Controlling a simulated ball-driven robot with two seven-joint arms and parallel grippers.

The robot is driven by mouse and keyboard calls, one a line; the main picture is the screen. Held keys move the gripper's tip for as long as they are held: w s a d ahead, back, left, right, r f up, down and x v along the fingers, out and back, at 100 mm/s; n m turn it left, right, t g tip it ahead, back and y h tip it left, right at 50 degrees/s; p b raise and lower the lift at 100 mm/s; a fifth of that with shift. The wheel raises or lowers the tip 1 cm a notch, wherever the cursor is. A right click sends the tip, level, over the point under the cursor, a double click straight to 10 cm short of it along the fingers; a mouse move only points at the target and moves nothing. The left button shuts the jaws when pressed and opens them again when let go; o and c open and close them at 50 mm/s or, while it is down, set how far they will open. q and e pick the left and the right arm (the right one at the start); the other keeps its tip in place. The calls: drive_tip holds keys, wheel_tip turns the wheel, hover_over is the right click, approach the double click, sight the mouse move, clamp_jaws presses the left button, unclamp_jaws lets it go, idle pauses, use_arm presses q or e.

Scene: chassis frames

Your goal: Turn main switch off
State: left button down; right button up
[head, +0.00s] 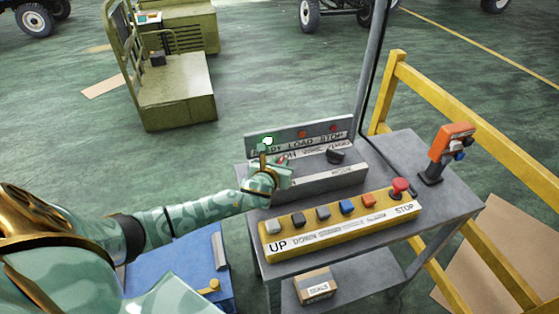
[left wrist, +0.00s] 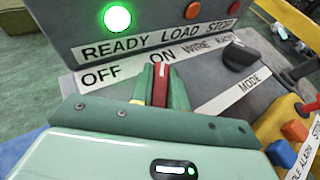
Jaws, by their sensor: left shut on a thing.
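The main switch is a red lever (left wrist: 160,86) on the sloped face of the grey control box (head: 318,186). It stands just below the gap between the OFF label (left wrist: 102,74) and the ON label (left wrist: 168,55). My left gripper (left wrist: 159,88) is shut on the red lever, with a green finger on each side of it. In the head view my left gripper (head: 268,166) is at the left part of the box and hides most of the lever. The green READY lamp (left wrist: 117,17) is lit. My right gripper is not in view.
A black mode knob (head: 335,156) is to the right on the box. A yellow button panel (head: 340,229) with a red stop button (head: 400,188) lies in front. An orange handset (head: 452,142) stands on the table's right, by a yellow railing (head: 440,100).

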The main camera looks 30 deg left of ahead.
use_arm(q)
drive_tip(key=n+g+y+p, duration=0.1)
drive_tip(key=n+y, duration=0.1)
drive_tip(key=y, duration=0.1)
drive_tip(key=shift+d+r+n+p, duration=0.1)
drive_tip(key=shift+n+p, duration=0.3)
drive_tip(key=shift+n+g+y, duration=0.6)
drive_tip(key=shift+n+y, duration=0.2)
drive_tip(key=shift+n+g+y, duration=0.7)
drive_tip(key=shift+n+y, duration=0.2)
drive_tip(key=shift+n, duration=0.1)
drive_tip(key=shift+f+n+g+y, duration=0.25)
drive_tip(key=shift+n+g+y, duration=0.45)
drive_tip(key=shift+n+g, duration=0.2)
drive_tip(key=shift+n+g+y+b, duration=0.5)
drive_tip(key=shift+n+g+b, duration=0.3)
drive_tip(key=shift+g+b, duration=0.1)
drive_tip(key=n+g+y+b, duration=0.1)
drive_tip(key=n+g+b, duration=0.4)
drive_tip(key=b, duration=0.2)
drive_tip(key=shift+f+g, duration=0.1)
drive_tip(key=shift+g, duration=0.3)
drive_tip(key=shift+r+n+g+b, duration=0.2)
drive_tip(key=shift+n+g+b, duration=0.4)
drive_tip(key=shift+n+b, duration=0.15)
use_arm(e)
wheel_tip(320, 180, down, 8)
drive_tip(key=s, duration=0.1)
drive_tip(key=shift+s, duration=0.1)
